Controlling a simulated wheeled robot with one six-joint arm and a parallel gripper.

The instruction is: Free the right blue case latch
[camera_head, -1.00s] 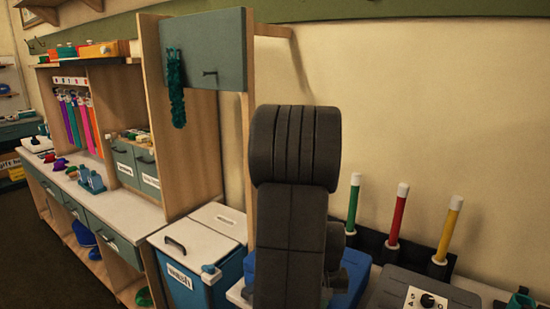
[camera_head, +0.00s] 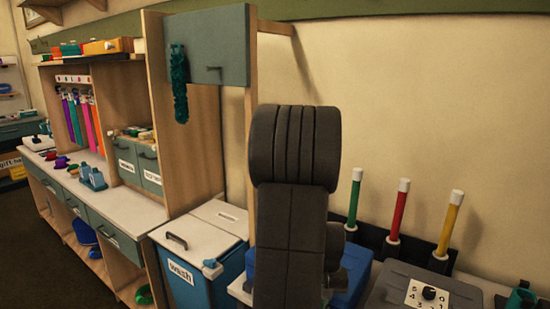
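A blue case (camera_head: 353,277) stands low in the middle of the head view. My dark arm covers most of it, and only blue parts at its sides show. I cannot make out its right latch. My gripper is not visible; only the links of my arm show in front of the case.
A blue bin (camera_head: 190,278) with a white lid stands left of my arm. A grey box with a number dial (camera_head: 428,292) sits to the right, before green, red (camera_head: 398,210) and yellow sticks in a dark holder. A teal cabinet door (camera_head: 205,45) juts out above.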

